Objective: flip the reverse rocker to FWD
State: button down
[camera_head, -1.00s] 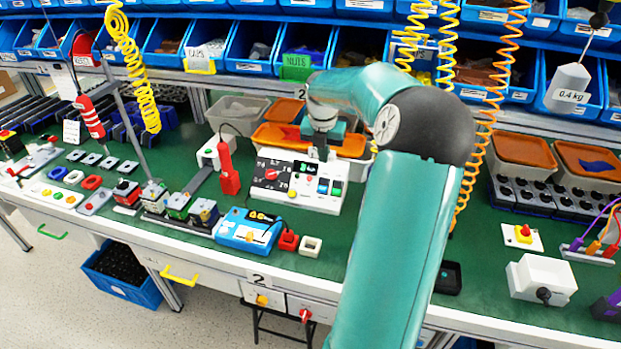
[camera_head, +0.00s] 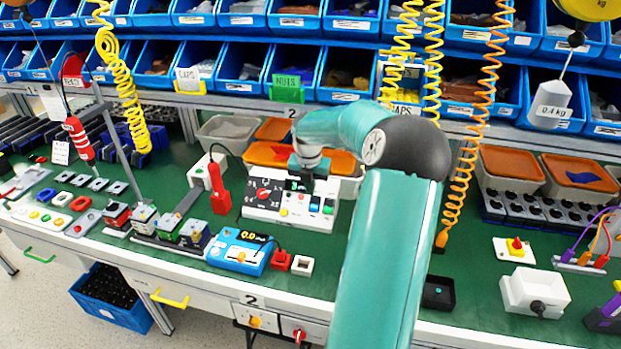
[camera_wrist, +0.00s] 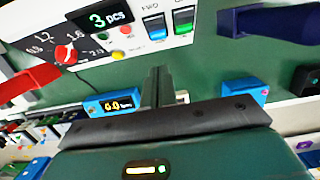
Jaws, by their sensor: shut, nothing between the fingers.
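The control panel (camera_head: 262,208) is a white box with a black dial face, a red knob and a small display. In the wrist view the panel (camera_wrist: 100,62) fills the top, with its display (camera_wrist: 108,20) reading 3 DCS. A blue rocker (camera_wrist: 156,24) sits beneath a small label that looks like FWD; a green rocker (camera_wrist: 184,20) is right beside it. The rocker's tilt is unclear. In the head view the blue rocker (camera_head: 314,204) also shows. My gripper (camera_wrist: 158,72) is shut and empty, its tips just below the blue rocker in the picture; contact is unclear.
A blue meter box (camera_head: 240,250) and a red block (camera_head: 281,260) stand in front of the panel. Grey and orange bins (camera_head: 345,187) stand behind. Coiled yellow and orange cords hang nearby.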

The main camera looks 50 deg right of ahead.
aim_at(313, 208)
jog(key=f, duration=0.1)
jog(key=d+f, duration=0.1)
jog(key=f, duration=0.1)
jog(key=w+d+f, duration=0.1)
jog(key=f, duration=0.1)
jog(key=shift+d+f, duration=0.1)
jog(key=shift+f, duration=0.1)
jog(key=shift+w+d+f, duration=0.25)
jog(key=shift+d+f, duration=0.15)
jog(key=shift+d, duration=0.2)
jog(key=shift+w+d+f, duration=0.15)
jog(key=shift+d, duration=0.2)
jog(key=shift+s+a+f, duration=0.15)
jog(key=shift+s+a, duration=0.2)
jog(key=shift+a, duration=0.35)
